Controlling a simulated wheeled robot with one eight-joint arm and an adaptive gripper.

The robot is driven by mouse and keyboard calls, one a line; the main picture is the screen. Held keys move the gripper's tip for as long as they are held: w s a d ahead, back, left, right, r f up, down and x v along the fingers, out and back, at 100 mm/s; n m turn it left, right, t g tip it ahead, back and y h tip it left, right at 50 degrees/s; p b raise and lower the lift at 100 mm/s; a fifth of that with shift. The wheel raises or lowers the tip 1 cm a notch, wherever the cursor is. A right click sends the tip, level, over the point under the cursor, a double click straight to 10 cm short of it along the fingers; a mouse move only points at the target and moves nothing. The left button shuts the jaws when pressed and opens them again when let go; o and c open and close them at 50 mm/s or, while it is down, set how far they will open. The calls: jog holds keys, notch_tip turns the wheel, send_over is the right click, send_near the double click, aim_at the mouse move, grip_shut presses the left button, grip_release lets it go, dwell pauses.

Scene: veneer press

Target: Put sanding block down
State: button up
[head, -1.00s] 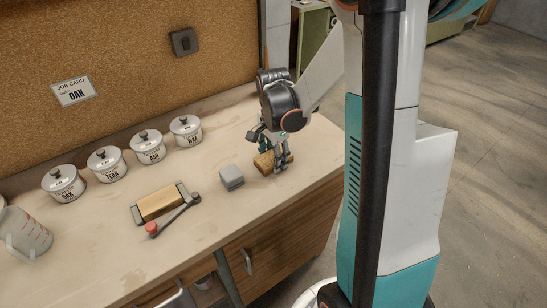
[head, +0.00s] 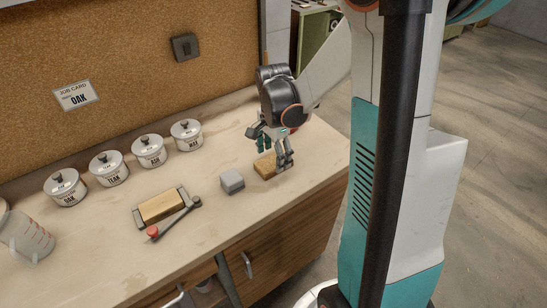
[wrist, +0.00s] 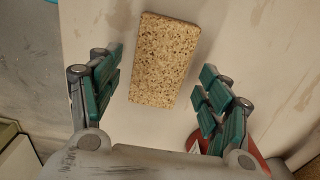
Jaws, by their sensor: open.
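The sanding block, a tan speckled block (head: 264,166), lies flat on the bench top near its right end. It also shows in the wrist view (wrist: 165,60), lying between the two spread fingers and reaching forward past them. My gripper (head: 270,148) is open and empty just above the block, pointing down. In the wrist view, my gripper (wrist: 161,88) has a clear gap between each teal-padded finger and the block.
A small grey block (head: 232,181) stands left of the sanding block. A clamp-like press with a red-knobbed lever (head: 165,212) lies further left. Several labelled lidded jars (head: 149,151) line the back, with a measuring jug (head: 27,238) at far left. The bench front is clear.

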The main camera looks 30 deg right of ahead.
aim_at(273, 161)
notch_tip(273, 161, up, 10)
jog(key=p, duration=0.2)
jog(key=shift+f+p, duration=0.25)
jog(key=shift+p, duration=0.1)
jog(key=w+a+r+n+t+p, duration=0.2)
jog(key=a+r+n+t, duration=0.3)
jog(key=a+r+n, duration=0.5)
jog(key=s+a+n+t+b, duration=0.2)
jog(key=s+a+n, duration=0.2)
jog(key=s, duration=1.1)
jog(key=n, duration=0.3)
jog(key=shift+f+n, duration=0.3)
jog(key=shift+f, duration=0.05)
jog(key=shift+a, duration=0.1)
